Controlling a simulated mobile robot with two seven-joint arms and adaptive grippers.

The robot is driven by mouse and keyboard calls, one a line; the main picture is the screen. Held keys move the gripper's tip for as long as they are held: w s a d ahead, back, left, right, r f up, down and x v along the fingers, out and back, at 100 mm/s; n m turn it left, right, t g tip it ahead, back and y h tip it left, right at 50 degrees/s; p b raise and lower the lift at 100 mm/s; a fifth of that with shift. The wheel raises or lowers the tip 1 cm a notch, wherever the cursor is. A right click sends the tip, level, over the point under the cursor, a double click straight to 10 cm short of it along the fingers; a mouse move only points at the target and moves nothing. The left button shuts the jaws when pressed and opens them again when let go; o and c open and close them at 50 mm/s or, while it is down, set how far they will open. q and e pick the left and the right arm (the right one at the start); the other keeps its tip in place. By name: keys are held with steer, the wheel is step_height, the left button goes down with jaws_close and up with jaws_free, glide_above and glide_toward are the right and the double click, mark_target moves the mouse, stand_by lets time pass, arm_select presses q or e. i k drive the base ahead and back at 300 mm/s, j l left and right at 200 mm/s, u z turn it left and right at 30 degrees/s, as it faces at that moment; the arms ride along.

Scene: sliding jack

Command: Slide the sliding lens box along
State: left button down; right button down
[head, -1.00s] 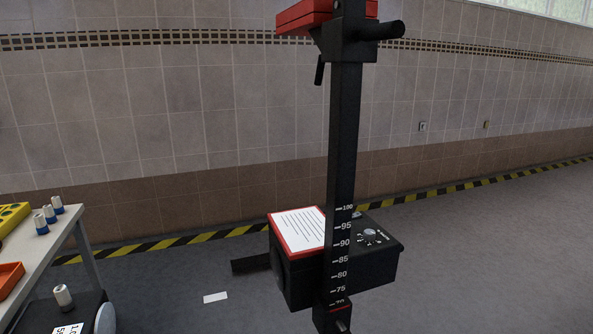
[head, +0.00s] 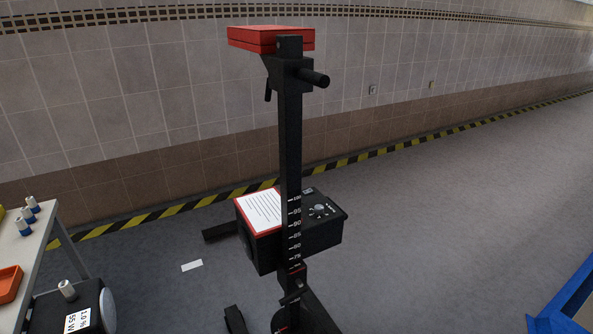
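The black lens box (head: 315,233) sits on a dark upright post (head: 290,150) with a white number scale. A red-edged white sheet (head: 262,213) lies on the box's top, and a round knob with small markings shows beside it. A red block (head: 271,40) and a black side handle (head: 314,78) are at the top of the post. A small crank-like part (head: 293,291) is low on the post, below the box. Neither of my grippers is in view, so nothing of mine is seen touching the box.
A blue-edged object (head: 567,300) is at the lower right. Grey floor right of the post is clear.

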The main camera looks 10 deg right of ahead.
mark_target(320, 232)
steer(key=l+u, duration=0.35)
steer(key=i+l+u, duration=0.1)
steer(key=u, duration=0.25)
steer(key=l+u, duration=0.3)
steer(key=l, duration=0.8)
steer(key=l+u, duration=0.1)
steer(key=l, duration=0.95)
steer(key=k+l, duration=0.15)
steer(key=l, duration=0.95)
steer(key=i+l, duration=0.6)
steer(key=u, duration=0.05)
